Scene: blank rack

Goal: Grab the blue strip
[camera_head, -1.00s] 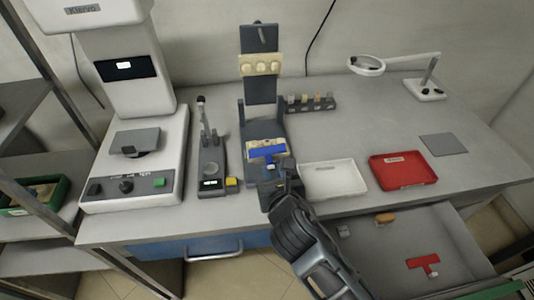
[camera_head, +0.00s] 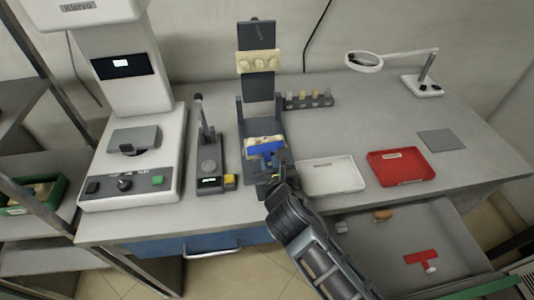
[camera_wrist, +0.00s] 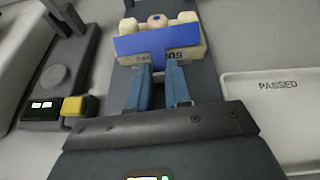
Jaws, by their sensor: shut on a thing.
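The blue strip (camera_head: 264,149) lies across the front of a cream block (camera_head: 262,140) in the grey fixture on the bench. In the wrist view the strip (camera_wrist: 158,39) is a wide blue band, slightly tilted, covering part of the cream block (camera_wrist: 181,57) and its dark lettering. My gripper (camera_wrist: 165,72) reaches in from the front, just below the band, and is shut on the strip's lower part. The fingers hide the exact grip. In the head view my gripper (camera_head: 272,165) is at the strip's lower edge.
A white tray (camera_head: 334,188), marked PASSED in the wrist view, and a red tray (camera_head: 402,179) stand to the right. A tester with a lever (camera_head: 208,181) stands close on the left. An open drawer (camera_head: 375,262) below holds a red T-shaped piece (camera_head: 421,258).

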